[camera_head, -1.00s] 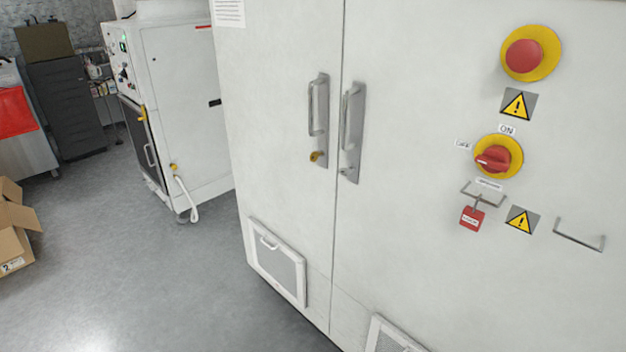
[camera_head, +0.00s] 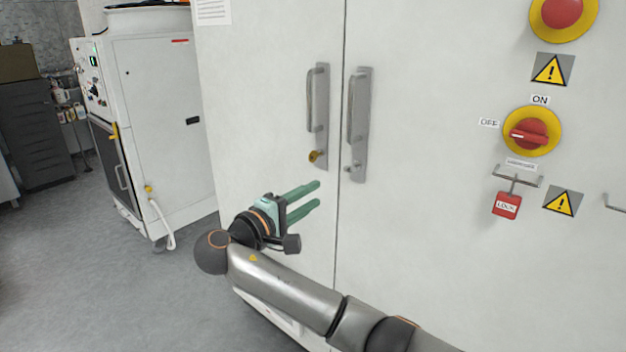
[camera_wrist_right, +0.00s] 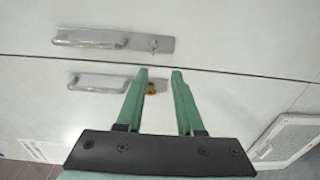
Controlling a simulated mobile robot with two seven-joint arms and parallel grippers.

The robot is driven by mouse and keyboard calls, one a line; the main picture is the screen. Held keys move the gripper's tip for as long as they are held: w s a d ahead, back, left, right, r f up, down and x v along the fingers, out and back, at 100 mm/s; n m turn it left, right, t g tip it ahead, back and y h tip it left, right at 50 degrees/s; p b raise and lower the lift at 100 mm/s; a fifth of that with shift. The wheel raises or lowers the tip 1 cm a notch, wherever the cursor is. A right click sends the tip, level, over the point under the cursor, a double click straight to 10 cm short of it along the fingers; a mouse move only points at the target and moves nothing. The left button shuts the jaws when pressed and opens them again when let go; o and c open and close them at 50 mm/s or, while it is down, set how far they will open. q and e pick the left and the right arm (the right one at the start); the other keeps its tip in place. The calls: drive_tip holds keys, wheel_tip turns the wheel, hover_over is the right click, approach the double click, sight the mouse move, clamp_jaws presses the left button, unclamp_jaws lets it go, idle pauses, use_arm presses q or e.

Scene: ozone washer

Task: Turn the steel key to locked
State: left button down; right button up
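The steel key (camera_head: 351,168) sits at the lower end of the right door's handle plate (camera_head: 362,120). It also shows in the wrist view, at the end of the upper plate (camera_wrist_right: 154,45); its exact turn is too small to tell. A brass-coloured key or lock (camera_head: 317,157) sits low on the left door's plate. My right gripper (camera_head: 318,194) is open and empty, in front of the left door, below and left of the steel key. In the wrist view its green fingertips (camera_wrist_right: 160,73) are apart, with the brass piece seen beside the left finger. My left gripper is not in view.
The white cabinet's door seam (camera_head: 338,230) runs between the two handles. A red rotary switch (camera_head: 530,134), a red padlock (camera_head: 506,205) and an emergency button (camera_head: 562,12) are on the right. A white machine (camera_head: 160,100) stands back left, with open floor before it.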

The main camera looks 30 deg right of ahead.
sight(350, 169)
drive_tip(key=r+x, duration=0.1)
drive_tip(key=x, duration=1.1)
drive_tip(key=shift+d+r, duration=0.2)
drive_tip(key=shift+s, duration=0.1)
drive_tip(key=shift+c, duration=0.2)
clamp_jaws()
